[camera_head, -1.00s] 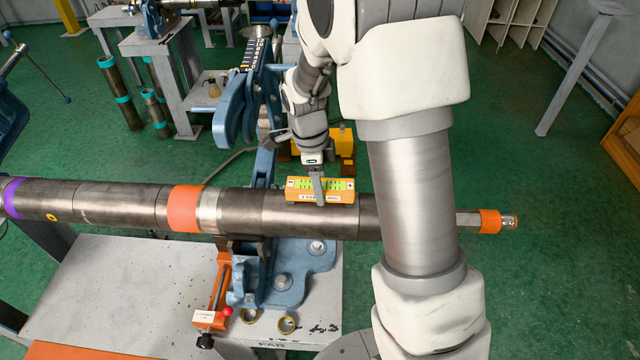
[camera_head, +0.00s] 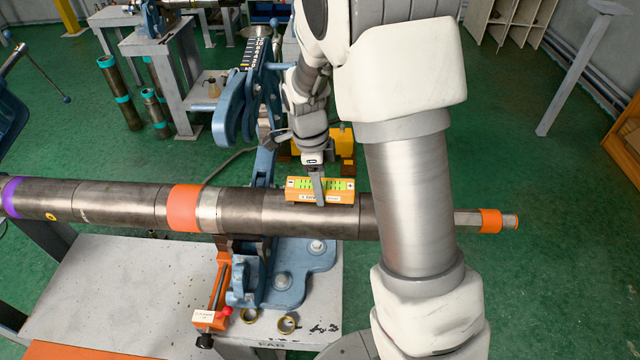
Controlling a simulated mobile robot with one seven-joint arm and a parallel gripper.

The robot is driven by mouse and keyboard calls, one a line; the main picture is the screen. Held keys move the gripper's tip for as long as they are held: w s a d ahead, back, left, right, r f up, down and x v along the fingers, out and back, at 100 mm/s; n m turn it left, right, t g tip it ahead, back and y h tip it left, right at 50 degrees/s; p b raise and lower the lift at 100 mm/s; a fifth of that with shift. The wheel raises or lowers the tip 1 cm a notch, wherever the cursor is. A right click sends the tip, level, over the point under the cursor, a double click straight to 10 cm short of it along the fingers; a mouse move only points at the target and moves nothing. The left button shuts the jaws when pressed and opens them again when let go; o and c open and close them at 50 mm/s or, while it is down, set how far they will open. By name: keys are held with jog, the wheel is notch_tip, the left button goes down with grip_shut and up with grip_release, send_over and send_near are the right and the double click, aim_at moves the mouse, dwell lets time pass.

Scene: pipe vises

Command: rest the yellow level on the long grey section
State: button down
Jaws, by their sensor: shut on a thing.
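The yellow level (camera_head: 338,197), with a green face, is at the top of the long grey section (camera_head: 282,213) of pipe, right of the orange band. My gripper (camera_head: 318,190) comes down from above and is shut on the level near its middle. The level lies along the pipe and looks roughly parallel to it. It appears to be at the pipe's surface, but I cannot tell whether it bears on it or hangs just above. The far finger and the level's underside are hidden.
A blue pipe vise (camera_head: 262,160) stands behind and under the pipe on a grey bench (camera_head: 130,290). An orange tool (camera_head: 212,315) and two brass rings (camera_head: 288,324) lie in front of it. My arm covers part of the pipe's right end, which has an orange band (camera_head: 490,221).

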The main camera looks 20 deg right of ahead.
jog(key=shift+f, duration=0.25)
jog(key=shift+c, duration=0.5)
grip_release()
jog(key=shift+r+p, duration=2.35)
jog(key=shift+r, duration=1.15)
